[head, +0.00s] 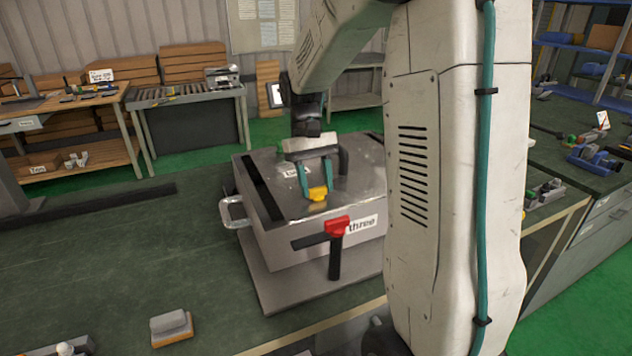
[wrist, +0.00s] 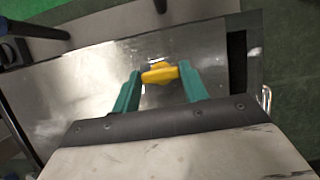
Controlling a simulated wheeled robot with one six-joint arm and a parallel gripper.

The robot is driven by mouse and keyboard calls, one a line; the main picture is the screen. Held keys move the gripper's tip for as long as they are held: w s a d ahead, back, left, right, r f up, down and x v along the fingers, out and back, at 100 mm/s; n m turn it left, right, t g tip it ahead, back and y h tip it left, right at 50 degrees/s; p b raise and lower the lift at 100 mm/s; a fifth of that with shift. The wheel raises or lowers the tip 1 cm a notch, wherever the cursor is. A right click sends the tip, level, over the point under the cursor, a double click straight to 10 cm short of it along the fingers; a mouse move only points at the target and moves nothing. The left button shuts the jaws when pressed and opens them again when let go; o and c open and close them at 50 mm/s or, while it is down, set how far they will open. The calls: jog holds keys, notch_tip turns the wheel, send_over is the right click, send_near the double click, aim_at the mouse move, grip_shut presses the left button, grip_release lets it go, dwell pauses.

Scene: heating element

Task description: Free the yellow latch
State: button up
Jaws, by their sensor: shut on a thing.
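The yellow latch (head: 317,194) sits on the top plate of a grey metal box (head: 285,248), near its front edge. My gripper (head: 318,187) points down over the box and is shut on the yellow latch. The fingertips (wrist: 161,70) appear to touch its two ends. The latch looks seated at the plate; what is under it is hidden.
A metal side handle (head: 232,212) sticks out at the left. A sanding block (head: 171,327) lies on the green bench. The bench left of the box is mostly clear.

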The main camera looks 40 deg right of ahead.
jog(key=o, duration=1)
jog(key=v, duration=0.8)
jog(key=shift+f, duration=0.1)
